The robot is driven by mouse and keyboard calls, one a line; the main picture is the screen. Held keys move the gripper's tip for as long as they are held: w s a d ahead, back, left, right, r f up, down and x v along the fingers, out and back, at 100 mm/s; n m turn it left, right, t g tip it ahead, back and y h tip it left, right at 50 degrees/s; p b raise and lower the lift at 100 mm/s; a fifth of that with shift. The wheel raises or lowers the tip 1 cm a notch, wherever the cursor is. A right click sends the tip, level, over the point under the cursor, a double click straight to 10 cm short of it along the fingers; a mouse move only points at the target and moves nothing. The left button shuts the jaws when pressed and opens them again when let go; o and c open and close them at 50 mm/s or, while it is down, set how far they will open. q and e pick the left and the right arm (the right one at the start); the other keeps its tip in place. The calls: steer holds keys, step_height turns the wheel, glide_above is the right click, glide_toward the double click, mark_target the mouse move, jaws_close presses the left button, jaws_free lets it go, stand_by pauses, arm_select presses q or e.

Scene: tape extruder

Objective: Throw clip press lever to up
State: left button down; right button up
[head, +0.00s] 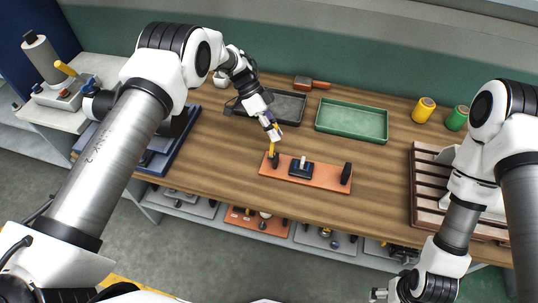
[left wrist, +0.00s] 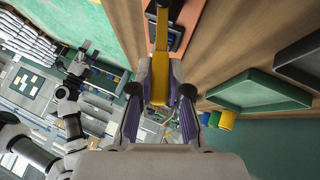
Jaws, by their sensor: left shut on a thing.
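The clip press is an orange board (head: 320,178) on the wooden table, with a small dark block (head: 300,168) in its middle and black end pieces. Its yellow lever (head: 272,149) stands at the left end, roughly upright in the head view. My left gripper (head: 272,130) is at the lever's upper part. In the left wrist view the yellow lever (left wrist: 162,35) runs between the fingers of my left gripper (left wrist: 160,92), which is shut on it. My right gripper (head: 385,292) is low at the bottom right, away from the press; its fingers are too small to read.
A green tray (head: 352,121) and a dark grey tray (head: 289,107) lie behind the press. Yellow (head: 423,110) and green (head: 457,118) containers stand at the back right. A brown slotted rack (head: 425,190) is at the right. The table right of the board is clear.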

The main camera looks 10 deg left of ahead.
arm_select(q)
steer(key=shift+w+f+b, duration=0.1)
steer(key=shift+w+b, duration=0.05)
steer(key=shift+b, duration=0.4)
steer(key=c, duration=1)
jaws_free()
steer(key=shift+c, duration=0.2)
steer(key=v, duration=0.8)
steer(key=shift+b, duration=0.3)
steer(key=shift+o, duration=0.3)
steer(key=shift+w, duration=0.15)
